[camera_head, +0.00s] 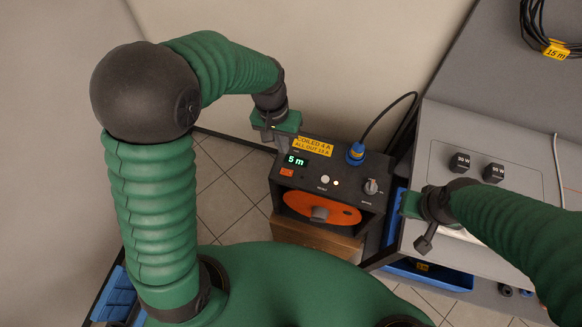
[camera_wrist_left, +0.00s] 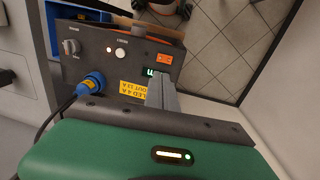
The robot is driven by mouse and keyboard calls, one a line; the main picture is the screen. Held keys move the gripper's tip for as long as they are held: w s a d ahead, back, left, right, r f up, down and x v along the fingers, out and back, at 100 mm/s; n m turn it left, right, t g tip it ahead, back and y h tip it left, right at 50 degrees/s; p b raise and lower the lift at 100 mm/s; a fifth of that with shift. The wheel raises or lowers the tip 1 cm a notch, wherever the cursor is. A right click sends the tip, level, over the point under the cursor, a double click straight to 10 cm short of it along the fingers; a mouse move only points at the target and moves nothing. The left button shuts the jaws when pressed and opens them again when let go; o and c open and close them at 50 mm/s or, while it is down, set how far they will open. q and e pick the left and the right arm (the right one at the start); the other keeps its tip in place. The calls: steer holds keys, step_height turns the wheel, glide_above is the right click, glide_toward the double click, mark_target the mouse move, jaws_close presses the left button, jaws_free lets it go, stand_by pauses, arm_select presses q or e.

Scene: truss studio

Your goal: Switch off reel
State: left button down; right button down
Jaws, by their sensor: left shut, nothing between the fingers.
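The reel (camera_head: 330,185) is a black box with an orange drum (camera_head: 321,208) in its front. Its top panel has a green display reading "5 m" (camera_head: 296,160), an orange-red switch (camera_head: 287,172), a white button (camera_head: 323,179) and a knob (camera_head: 371,187). The switch also shows in the left wrist view (camera_wrist_left: 164,58). My left gripper (camera_head: 284,146) is shut and empty over the panel's back left corner. In the left wrist view its fingers (camera_wrist_left: 161,92) overlap the display's edge, near the switch; contact cannot be told. My right gripper (camera_head: 405,205) is right of the reel, its fingers unclear.
A blue plug (camera_head: 356,153) with a black cable sits at the panel's back right, beside a yellow label (camera_head: 314,147). Tiled floor lies left of the reel.

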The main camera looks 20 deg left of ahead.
mark_target(290, 174)
arm_select(q)
steer(key=f, duration=0.4)
steer(key=d+f, duration=0.1)
steer(key=f, duration=0.7)
steer(key=shift+s+d+f+p, duration=0.1)
steer(key=shift+d+f+p, duration=0.05)
steer(key=shift+f+p, duration=0.2)
steer(key=shift+d+f, duration=0.1)
steer(key=shift+f, duration=0.3)
arm_select(e)
steer(key=shift+r, duration=0.35)
